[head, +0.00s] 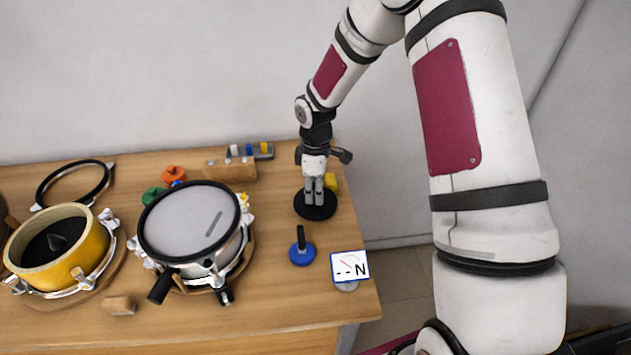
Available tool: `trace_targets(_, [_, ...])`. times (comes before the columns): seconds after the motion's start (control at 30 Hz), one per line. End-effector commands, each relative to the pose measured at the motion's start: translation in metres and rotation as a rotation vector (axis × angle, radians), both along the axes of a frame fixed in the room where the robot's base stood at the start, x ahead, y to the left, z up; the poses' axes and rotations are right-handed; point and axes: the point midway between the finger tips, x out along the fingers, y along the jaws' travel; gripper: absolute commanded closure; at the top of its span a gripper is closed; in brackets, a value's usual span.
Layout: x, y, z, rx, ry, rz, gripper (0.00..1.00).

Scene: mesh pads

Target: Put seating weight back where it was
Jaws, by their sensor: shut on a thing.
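My gripper (314,199) points straight down at the back right of the table. Its fingers are shut at the middle of a round black disc (326,212), which looks like a weight. Any knob or handle on it is hidden between the fingers. I cannot tell whether the disc rests on the table or hangs just above it. A smaller blue disc with an upright black handle (302,255) stands in front of it, apart from my gripper. Which of the two is the seating weight is not marked.
A silver drum (190,228) with a grey head stands left of my gripper; a yellow drum (72,272) is farther left. A gauge marked N (350,268) sits near the front right edge. A yellow block (331,182) is close behind the fingers. A wooden block (119,306) lies in front.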

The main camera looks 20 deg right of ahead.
Motion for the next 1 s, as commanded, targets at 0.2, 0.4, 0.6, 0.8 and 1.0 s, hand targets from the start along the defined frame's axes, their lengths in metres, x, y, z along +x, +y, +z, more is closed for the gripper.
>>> trace_targets(0.2, [0.003, 0.000, 0.001, 0.000, -0.008, -0.001, 1.00])
trace_targets(0.4, [0.003, 0.000, -0.002, 0.000, -0.008, 0.000, 1.00])
trace_targets(0.6, [0.003, 0.000, -0.006, 0.000, -0.008, -0.001, 1.00])
trace_targets(0.8, [0.003, 0.000, -0.010, 0.000, -0.008, 0.000, 1.00])
trace_targets(1.0, [0.000, 0.000, -0.013, 0.000, -0.001, -0.001, 0.67])
